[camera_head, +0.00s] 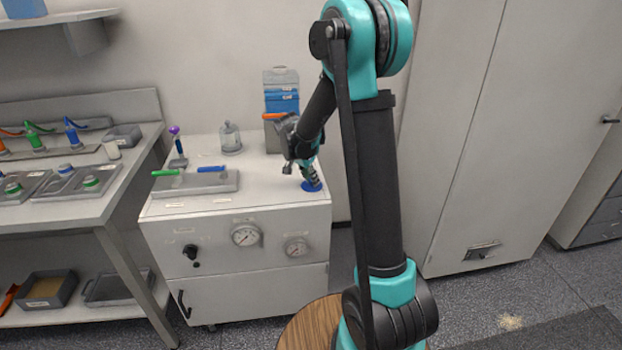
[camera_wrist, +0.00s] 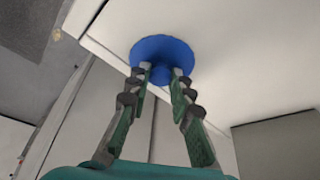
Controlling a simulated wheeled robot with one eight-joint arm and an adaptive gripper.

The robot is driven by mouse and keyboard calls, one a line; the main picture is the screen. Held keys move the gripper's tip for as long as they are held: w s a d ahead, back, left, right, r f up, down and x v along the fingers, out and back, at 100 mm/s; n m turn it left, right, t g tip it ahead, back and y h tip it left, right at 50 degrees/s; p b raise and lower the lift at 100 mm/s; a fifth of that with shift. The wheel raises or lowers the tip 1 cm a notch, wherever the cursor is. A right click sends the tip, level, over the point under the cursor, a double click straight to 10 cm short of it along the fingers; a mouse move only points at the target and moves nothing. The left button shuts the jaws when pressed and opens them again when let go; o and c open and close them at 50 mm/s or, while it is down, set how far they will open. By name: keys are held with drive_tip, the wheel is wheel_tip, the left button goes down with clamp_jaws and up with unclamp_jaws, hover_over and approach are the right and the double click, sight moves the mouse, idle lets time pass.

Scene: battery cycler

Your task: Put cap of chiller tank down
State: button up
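The blue round cap (camera_head: 312,187) is at the front right of the white chiller's top (camera_head: 262,187). In the wrist view the cap (camera_wrist: 160,47) is a flat disc with a short knob facing me. My gripper (camera_head: 309,172) points down at it from above. In the wrist view the two fingertips of my gripper (camera_wrist: 162,72) sit on either side of the knob and appear to touch it. The disc lies flat, close against the white top; I cannot tell whether there is a small gap beneath it. The tank opening is not visible.
A workbench (camera_head: 80,205) is on the left, a tall cabinet (camera_head: 480,130) on the right.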

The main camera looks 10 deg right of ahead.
drive_tip(key=o, duration=0.4)
drive_tip(key=v, duration=1.1)
drive_tip(key=s+d+f+n+y, duration=0.1)
drive_tip(key=s+d+f+n, duration=0.1)
drive_tip(key=s, duration=0.7)
drive_tip(key=s+d+f+n+t+y, duration=0.1)
drive_tip(key=s+d+f+n, duration=0.2)
drive_tip(key=s, duration=0.6)
drive_tip(key=s+d+f+n+y, duration=0.1)
drive_tip(key=s+d+f+n, duration=0.1)
drive_tip(key=s+f+n, duration=0.3)
drive_tip(key=shift+s+d+f+n+y, duration=0.1)
drive_tip(key=shift+s+d+n+y, duration=0.05)
drive_tip(key=shift+s, duration=0.65)
drive_tip(key=shift+s+d+f+n+y, duration=0.1)
drive_tip(key=shift+s+d+f, duration=0.05)
drive_tip(key=shift+s, duration=0.6)
drive_tip(key=shift+s+d+f+n+y, duration=0.1)
drive_tip(key=shift+s+n+y, duration=0.05)
drive_tip(key=shift+s, duration=0.65)
